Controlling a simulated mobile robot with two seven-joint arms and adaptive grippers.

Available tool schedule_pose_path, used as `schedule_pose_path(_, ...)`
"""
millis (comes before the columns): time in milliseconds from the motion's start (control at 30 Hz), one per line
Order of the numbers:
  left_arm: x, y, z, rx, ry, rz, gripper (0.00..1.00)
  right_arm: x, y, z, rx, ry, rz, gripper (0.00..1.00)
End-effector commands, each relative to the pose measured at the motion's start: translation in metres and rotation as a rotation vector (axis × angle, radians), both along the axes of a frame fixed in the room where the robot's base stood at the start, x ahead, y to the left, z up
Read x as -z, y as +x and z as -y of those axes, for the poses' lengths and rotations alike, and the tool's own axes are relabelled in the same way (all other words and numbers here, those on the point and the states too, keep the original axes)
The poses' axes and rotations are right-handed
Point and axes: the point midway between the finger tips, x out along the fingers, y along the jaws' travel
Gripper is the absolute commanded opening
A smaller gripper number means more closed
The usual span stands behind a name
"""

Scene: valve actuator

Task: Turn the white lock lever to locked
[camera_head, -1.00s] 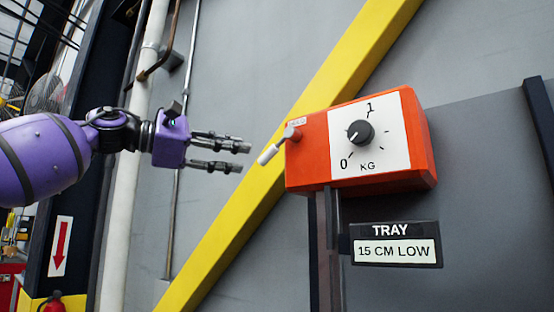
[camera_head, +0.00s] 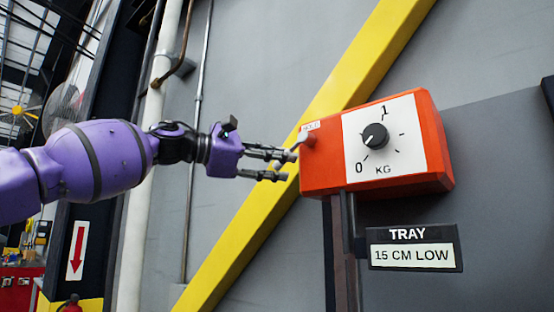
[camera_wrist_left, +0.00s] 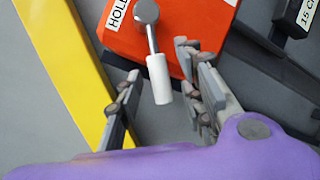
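The white lock lever (camera_wrist_left: 159,78) hangs from a round grey pivot (camera_wrist_left: 146,12) on the orange box (camera_head: 322,178). In the left wrist view it lies between the two fingers of my left gripper (camera_wrist_left: 157,92), with a gap on each side. In the head view my left gripper (camera_head: 283,165) is open at the box's left side, and its fingers mostly hide the lever. My right gripper is not in view.
The box has a white dial face with a black knob (camera_head: 375,136) marked 0, 1 and KG. A sign (camera_head: 412,246) reading "TRAY 15 CM LOW" is below it. A yellow diagonal beam (camera_head: 232,240) runs along the grey wall behind.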

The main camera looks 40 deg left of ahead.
Motion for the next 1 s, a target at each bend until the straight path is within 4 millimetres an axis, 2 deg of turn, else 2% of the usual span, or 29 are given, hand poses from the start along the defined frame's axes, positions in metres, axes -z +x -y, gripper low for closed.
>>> schedule_pose_path(200, -0.0003, 0.0000, -0.0001, -0.001, 0.000, 0.001, 0.35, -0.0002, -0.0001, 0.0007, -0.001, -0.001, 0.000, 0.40)
schedule_pose_path(433, -0.0002, 0.0000, -0.0002, -0.001, 0.000, 0.001, 0.05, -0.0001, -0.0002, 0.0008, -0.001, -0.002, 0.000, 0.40)
schedule_pose_path(500, -0.0002, 0.0000, -0.0003, -0.001, -0.001, 0.000, 0.00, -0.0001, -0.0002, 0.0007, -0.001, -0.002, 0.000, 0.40)
schedule_pose_path(1000, 0.0030, 0.0006, 0.0035, 0.000, -0.034, -0.002, 0.00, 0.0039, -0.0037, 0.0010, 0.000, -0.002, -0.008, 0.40)
